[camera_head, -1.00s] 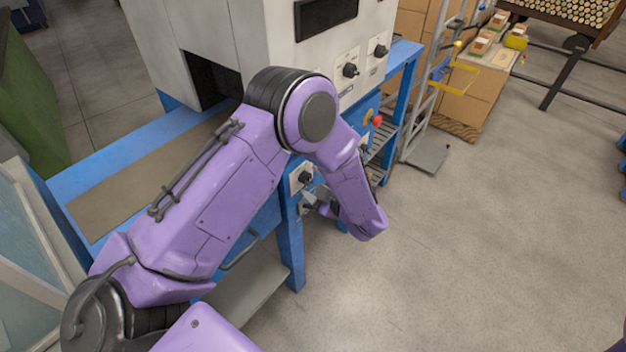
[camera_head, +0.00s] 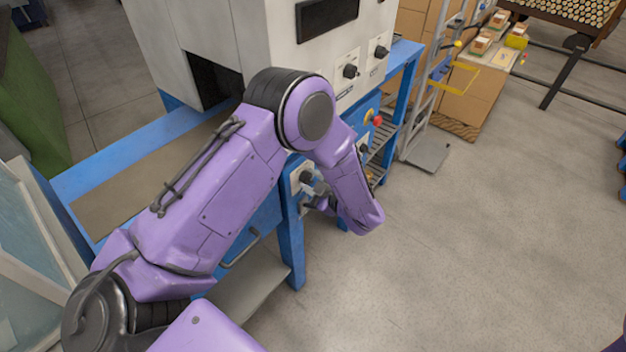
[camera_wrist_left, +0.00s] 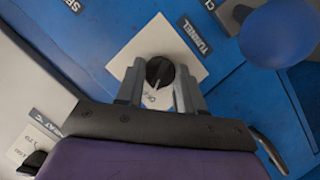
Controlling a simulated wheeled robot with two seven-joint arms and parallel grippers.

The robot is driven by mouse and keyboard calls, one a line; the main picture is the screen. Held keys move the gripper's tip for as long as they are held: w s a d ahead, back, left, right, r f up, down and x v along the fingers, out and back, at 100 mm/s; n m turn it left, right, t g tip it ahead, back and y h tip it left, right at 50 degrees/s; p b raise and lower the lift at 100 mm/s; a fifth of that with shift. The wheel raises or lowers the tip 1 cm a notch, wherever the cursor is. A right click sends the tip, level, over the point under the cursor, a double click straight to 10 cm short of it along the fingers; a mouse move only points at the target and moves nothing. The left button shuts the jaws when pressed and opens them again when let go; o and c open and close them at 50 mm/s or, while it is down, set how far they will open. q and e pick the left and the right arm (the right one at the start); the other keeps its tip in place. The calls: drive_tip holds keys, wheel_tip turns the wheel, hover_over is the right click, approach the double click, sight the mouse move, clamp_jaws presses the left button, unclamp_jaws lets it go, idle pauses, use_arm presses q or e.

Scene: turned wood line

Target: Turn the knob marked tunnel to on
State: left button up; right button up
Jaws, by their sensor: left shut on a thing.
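In the left wrist view, the black knob (camera_wrist_left: 160,71) sits on a white square plate (camera_wrist_left: 140,45) beside a dark label reading TUNNEL (camera_wrist_left: 195,35). My left gripper (camera_wrist_left: 160,84) has a grey finger on each side of the knob and is shut on it. A pale pointer line on the knob faces the palm side; lettering by it is partly covered and hard to read. In the head view, my left gripper (camera_head: 313,193) is small and partly hidden by its purple arm, at the blue front of the machine. My right gripper is not in view.
In the head view, a red button (camera_head: 377,120) and more knobs (camera_head: 351,71) are on the machine. Open floor (camera_head: 470,240) lies right.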

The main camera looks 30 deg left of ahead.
use_arm(q)
drive_tip(key=shift+r+m+g+p, duration=0.2)
drive_tip(key=shift+m+g+p, duration=0.3)
drive_tip(key=shift+m+p, duration=0.35)
drive_tip(key=shift+w+f+m+g+p, duration=0.15)
drive_tip(key=shift+m+g+p, duration=0.1)
drive_tip(key=shift+m+g, duration=0.55)
drive_tip(key=shift+w+r+m+g+p, duration=0.1)
drive_tip(key=shift+m+g+p, duration=0.35)
drive_tip(key=shift+m, duration=0.6)
drive_tip(key=shift+w+f+m+g+p, duration=0.1)
drive_tip(key=shift+w+m+g, duration=0.05)
drive_tip(key=shift+m+g, duration=0.7)
drive_tip(key=shift+m, duration=0.25)
drive_tip(key=o, duration=1)
drive_tip(key=shift+o, duration=0.2)
drive_tip(key=shift+d, duration=0.15)
